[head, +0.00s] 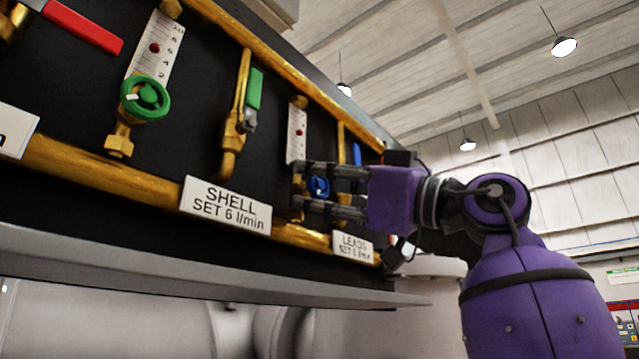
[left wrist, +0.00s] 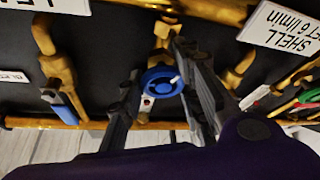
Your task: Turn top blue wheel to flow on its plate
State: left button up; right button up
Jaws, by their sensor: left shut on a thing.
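The blue wheel (head: 319,187) sits on the brass pipework above the plate reading LEADS, SET 5 l/min (head: 352,246). My left gripper (head: 301,188) has one finger above the wheel and one below, shut on it. A white flow scale (head: 297,133) with a red float stands above the wheel in the head view. The float's exact reading is too small to tell. My right gripper is not in view.
To the left are a green wheel (head: 146,98), a green lever (head: 253,92) and the SHELL plate (head: 227,205), SET 6 l/min. A red lever (head: 85,25) is further left. A blue lever (left wrist: 65,105) is near the wheel. A grey ledge (head: 200,277) runs below the panel.

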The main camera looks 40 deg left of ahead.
pick_arm(q)
jog(key=shift+w+r, duration=0.1)
jog(key=shift+r, duration=0.05)
jog(key=o, duration=0.9)
jog(key=shift+o, duration=0.8)
jog(key=shift+w, duration=0.25)
jog(key=shift+s+d, duration=0.15)
jog(key=v, duration=1.2)
